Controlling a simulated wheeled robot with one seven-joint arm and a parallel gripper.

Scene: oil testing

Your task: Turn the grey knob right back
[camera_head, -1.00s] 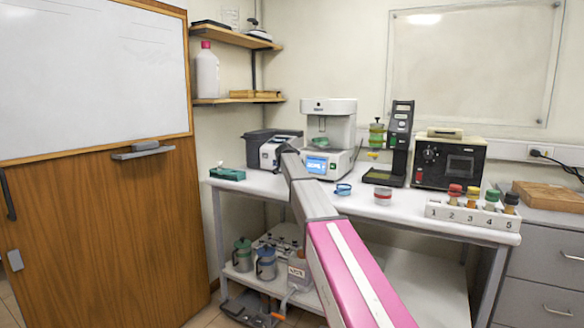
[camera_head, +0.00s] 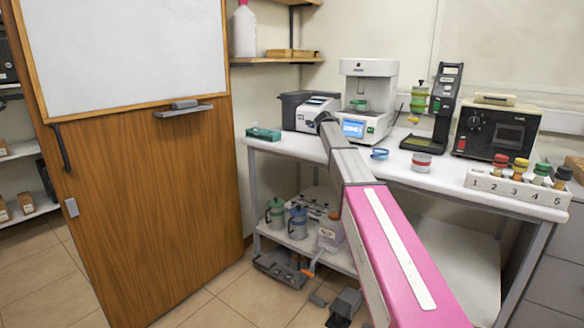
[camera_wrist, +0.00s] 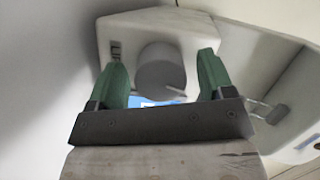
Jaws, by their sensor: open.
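The grey knob (camera_wrist: 160,72) is a round grey cylinder on a pale housing (camera_wrist: 195,22) in the wrist view. A thin pale pointer shows near its lower right side. My gripper (camera_wrist: 160,62) is open, with one green finger on each side of the knob and visible gaps between. How deep the fingers reach along the knob is unclear. In the head view my arm reaches the bench beside the white instrument with a blue screen (camera_head: 353,128). The knob and my fingers cannot be made out there.
A grey printer-like device (camera_head: 310,112) stands left of the white instrument. A blue ring (camera_head: 380,154), a red-and-white jar (camera_head: 422,162), a black tester (camera_head: 497,130) and a numbered rack (camera_head: 515,190) stand to the right. A green box (camera_head: 263,134) lies at the bench's left end.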

